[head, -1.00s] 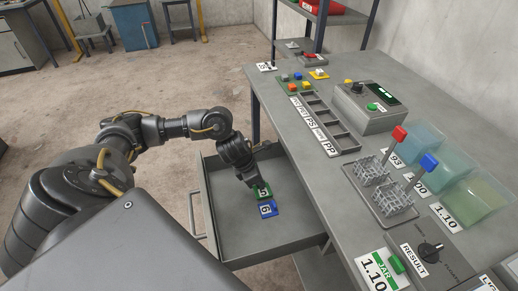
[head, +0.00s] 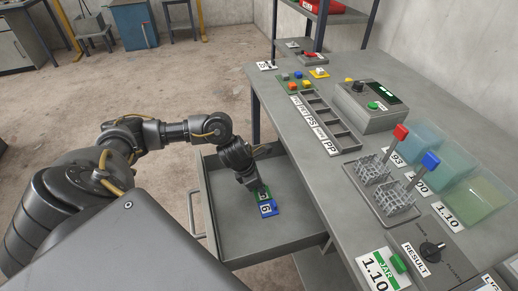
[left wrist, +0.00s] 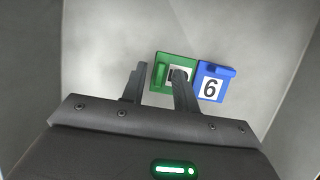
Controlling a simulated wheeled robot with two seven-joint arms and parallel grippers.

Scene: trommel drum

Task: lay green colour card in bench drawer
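The green colour card (head: 263,196) lies in the open bench drawer (head: 225,235), touching or nearly touching a blue card (head: 268,209) marked 6. My left gripper (head: 257,187) is low in the drawer, right over the green card. In the left wrist view my left gripper (left wrist: 160,70) has its fingers apart, with a gap between them. The green card (left wrist: 160,87) shows between and behind the fingers; the right finger hides part of its white label. The blue card (left wrist: 213,82) is just right of it. My right gripper is not in view.
The bench top (head: 290,128) is right of the drawer, with a slotted tray (head: 331,122), coloured blocks, a grey control box (head: 367,105) and a rack tray (head: 381,194). The drawer's walls surround my left gripper. The drawer floor around the two cards is bare.

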